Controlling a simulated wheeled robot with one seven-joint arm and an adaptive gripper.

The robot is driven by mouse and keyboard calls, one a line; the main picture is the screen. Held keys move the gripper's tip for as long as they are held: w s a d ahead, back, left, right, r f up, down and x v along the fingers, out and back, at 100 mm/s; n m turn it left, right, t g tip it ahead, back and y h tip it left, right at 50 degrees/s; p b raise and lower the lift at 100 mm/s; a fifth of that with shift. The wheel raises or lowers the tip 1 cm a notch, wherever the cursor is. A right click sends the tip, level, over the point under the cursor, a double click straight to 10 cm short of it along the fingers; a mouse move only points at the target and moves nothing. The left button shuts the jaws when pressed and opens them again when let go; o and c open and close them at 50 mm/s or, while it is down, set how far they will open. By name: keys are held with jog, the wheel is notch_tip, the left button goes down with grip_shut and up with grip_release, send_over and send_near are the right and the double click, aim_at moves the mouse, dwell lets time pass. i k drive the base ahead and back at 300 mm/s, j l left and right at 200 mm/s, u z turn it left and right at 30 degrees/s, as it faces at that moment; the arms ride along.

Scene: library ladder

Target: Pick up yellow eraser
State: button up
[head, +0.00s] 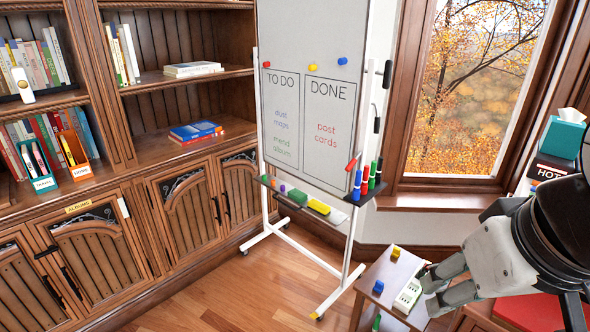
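A yellow eraser (318,207) lies on the tray (330,214) along the lower edge of the whiteboard (310,100). It is to the right of a green eraser (298,197) and left of several upright markers. My gripper (427,290) is at the lower right, well away from the yellow eraser. Its two fingers point left over a small side table and look apart, with no object clearly held between them. A white item with green marks (408,295) shows by the fingertips; I cannot tell whether they touch it.
The side table (382,272) carries a small yellow piece (395,253) and a blue piece (378,287). The whiteboard's white stand (345,285) reaches the floor. Bookshelves (165,105) fill the left. Wooden floor (245,295) is clear at the front. A tissue box (562,137) stands far right.

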aim_at(320, 208)
jog(key=k+l, duration=0.2)
jog(key=l, duration=0.15)
jog(key=k+l, duration=0.25)
jog(key=i+j+z, duration=0.1)
jog(key=i+j, duration=0.25)
jog(key=i+j+z, duration=0.15)
jog(key=i+j, duration=0.15)
jog(key=i+j+z, duration=0.1)
jog(key=i+j, duration=0.2)
jog(key=j, duration=0.2)
jog(key=i+j+z, duration=0.1)
jog(key=i+j, duration=0.15)
jog(key=j, duration=0.2)
jog(key=i+j+z, duration=0.1)
jog(key=i+j, duration=0.15)
jog(key=j, duration=0.25)
jog(key=i+j+z, duration=0.15)
jog(key=j, duration=0.3)
jog(key=i+j+z, duration=0.1)
jog(key=i+j, duration=0.25)
jog(key=j, duration=0.2)
jog(key=i+j+z, duration=0.1)
jog(key=j, duration=0.4)
jog(key=i, duration=0.1)
